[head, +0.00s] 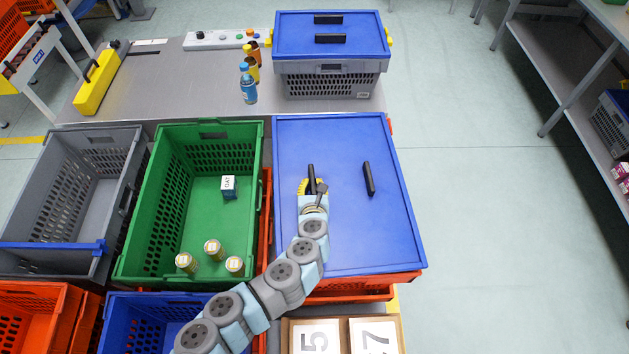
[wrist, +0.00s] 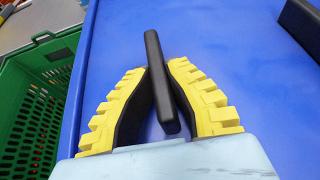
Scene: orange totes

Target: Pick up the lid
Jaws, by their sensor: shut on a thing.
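The blue lid (head: 345,230) lies flat on an orange tote (head: 375,285) right of the green crate. It has two black handles. My gripper (head: 311,184) is over the left handle (head: 311,174), its yellow fingers shut on it. In the wrist view my gripper (wrist: 158,75) has a finger on each side of the black handle (wrist: 160,80), which stands between the fingertips. The blue lid (wrist: 230,60) fills most of that view below the fingers. The right handle (head: 369,178) is free and shows in part at the wrist view's upper right corner.
A green crate (head: 140,190) with several jars and a small box stands to the left, and a grey crate (head: 75,225) beyond it. A grey tote (head: 330,88) with another blue lid (head: 350,48) stands behind. Small bottles (head: 248,90) stand beside it. Open floor lies to the right.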

